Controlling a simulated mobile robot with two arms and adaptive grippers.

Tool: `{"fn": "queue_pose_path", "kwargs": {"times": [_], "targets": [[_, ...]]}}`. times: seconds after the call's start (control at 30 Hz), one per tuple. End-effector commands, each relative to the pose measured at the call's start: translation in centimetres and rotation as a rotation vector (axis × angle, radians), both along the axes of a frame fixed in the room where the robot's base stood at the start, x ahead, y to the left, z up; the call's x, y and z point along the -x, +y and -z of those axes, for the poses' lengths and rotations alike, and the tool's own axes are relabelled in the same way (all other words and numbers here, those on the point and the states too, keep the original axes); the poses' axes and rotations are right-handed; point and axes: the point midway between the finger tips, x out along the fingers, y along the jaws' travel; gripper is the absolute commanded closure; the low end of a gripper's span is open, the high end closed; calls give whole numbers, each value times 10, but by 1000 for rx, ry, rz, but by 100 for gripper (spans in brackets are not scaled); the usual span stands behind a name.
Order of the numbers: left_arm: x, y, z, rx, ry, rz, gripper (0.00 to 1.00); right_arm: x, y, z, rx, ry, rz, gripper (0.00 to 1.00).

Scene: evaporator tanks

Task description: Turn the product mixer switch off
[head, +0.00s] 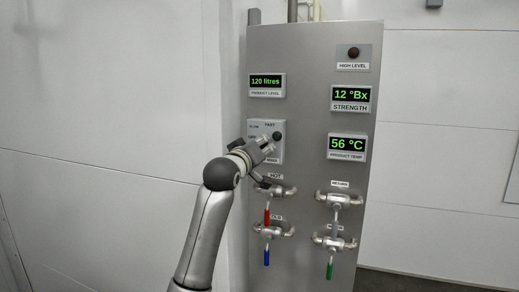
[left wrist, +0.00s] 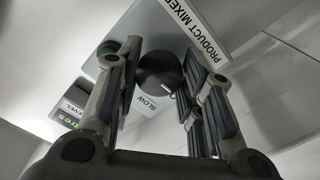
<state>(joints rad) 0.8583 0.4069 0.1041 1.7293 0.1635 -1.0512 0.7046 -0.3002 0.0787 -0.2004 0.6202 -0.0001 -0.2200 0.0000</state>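The product mixer switch plate (head: 280,153) is on the left side of the grey panel, with SLOW, FAST and OFF labels partly covered by my gripper. In the left wrist view its black round knob (left wrist: 158,72) sits between my fingers, with a small white mark beside the SLOW label (left wrist: 148,103). A dark green round part (head: 277,135) shows on the plate. My left gripper (head: 268,143) is at the plate. In the wrist view its fingers (left wrist: 162,52) are spread on both sides of the knob; firm contact cannot be seen. My right gripper is not in view.
Just below are the hot valve with its red handle (head: 267,217) and a valve with a blue handle (head: 266,257). Two more valves are at right, one with a green handle (head: 329,270). The product level display (head: 266,93) is above the switch.

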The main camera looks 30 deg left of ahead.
Motion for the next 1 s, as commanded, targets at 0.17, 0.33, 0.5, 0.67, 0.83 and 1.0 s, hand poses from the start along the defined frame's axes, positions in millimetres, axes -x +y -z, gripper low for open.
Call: {"fn": "queue_pose_path", "kwargs": {"times": [0.17, 0.33, 0.5, 0.67, 0.83, 1.0], "targets": [[-1, -2, 3, 3, 7, 4, 42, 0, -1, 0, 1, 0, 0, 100], [-1, -2, 1, 2, 3, 4, 42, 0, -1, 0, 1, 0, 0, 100], [-1, -3, 0, 0, 0, 6, 42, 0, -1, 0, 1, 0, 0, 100], [0, -3, -1, -1, -4, 7, 42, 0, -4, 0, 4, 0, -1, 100], [9, -5, -2, -1, -4, 8, 42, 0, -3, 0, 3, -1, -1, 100], [31, -9, 0, -1, -2, 7, 42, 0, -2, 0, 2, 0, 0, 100]]}}
